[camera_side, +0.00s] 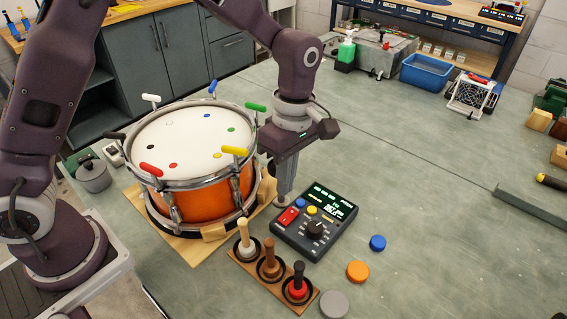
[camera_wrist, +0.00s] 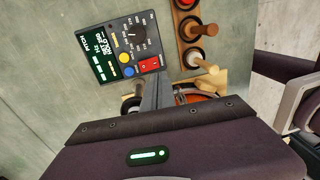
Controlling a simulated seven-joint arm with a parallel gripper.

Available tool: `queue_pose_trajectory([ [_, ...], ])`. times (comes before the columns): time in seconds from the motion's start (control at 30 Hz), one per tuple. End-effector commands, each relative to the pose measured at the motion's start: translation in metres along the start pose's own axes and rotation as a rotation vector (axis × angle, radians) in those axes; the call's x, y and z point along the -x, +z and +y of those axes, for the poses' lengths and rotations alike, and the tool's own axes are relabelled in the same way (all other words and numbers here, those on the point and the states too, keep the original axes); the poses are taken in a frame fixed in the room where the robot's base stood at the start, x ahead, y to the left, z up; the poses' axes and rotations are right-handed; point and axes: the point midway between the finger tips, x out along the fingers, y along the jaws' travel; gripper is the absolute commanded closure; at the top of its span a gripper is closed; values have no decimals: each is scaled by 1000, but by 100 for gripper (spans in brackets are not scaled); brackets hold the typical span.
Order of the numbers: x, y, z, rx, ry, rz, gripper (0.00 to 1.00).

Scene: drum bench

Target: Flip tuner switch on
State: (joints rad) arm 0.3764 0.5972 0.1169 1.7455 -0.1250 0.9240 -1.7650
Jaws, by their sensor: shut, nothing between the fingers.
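The tuner is a dark box (camera_side: 322,238) on the bench, right of the drum. It has a lit green display (camera_side: 328,196), a black knob (camera_side: 315,229), a blue and a yellow button, and a red rocker switch (camera_side: 287,217) at its left corner. My gripper (camera_side: 282,202) points down, shut and empty, with its tips right by the red switch. I cannot tell if they touch it. The wrist view shows the tuner (camera_wrist: 108,68) with the display lit and the red switch (camera_wrist: 149,65) just beyond the fingertips (camera_wrist: 156,80).
An orange drum (camera_side: 240,190) with coloured tuning keys stands close left. A wooden rack (camera_side: 248,262) with several upright mallets sits in front of the tuner. Blue (camera_side: 377,243), orange (camera_side: 358,271) and grey (camera_side: 334,304) discs lie right of the rack.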

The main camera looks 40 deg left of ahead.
Motion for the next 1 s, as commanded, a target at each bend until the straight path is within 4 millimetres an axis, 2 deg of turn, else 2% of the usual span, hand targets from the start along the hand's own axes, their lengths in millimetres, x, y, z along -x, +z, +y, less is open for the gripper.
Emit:
queue_pose_trajectory([
  [0.1, 26, 0, -6, -1, 4, -1, 100],
  [0.23, 44, 0, -10, 0, 3, 0, 100],
  [0.4, 54, 0, -13, -1, 0, 1, 100],
  [0.67, 54, 0, -14, -1, 0, 0, 100],
  [0.77, 66, -7, -19, -53, 24, -12, 100],
  [0.87, 104, -30, -46, -269, 117, -37, 100],
  [0.9, 121, -44, -63, -394, 171, -35, 100],
  [1.0, 148, -74, -113, -733, 314, 29, 100],
])
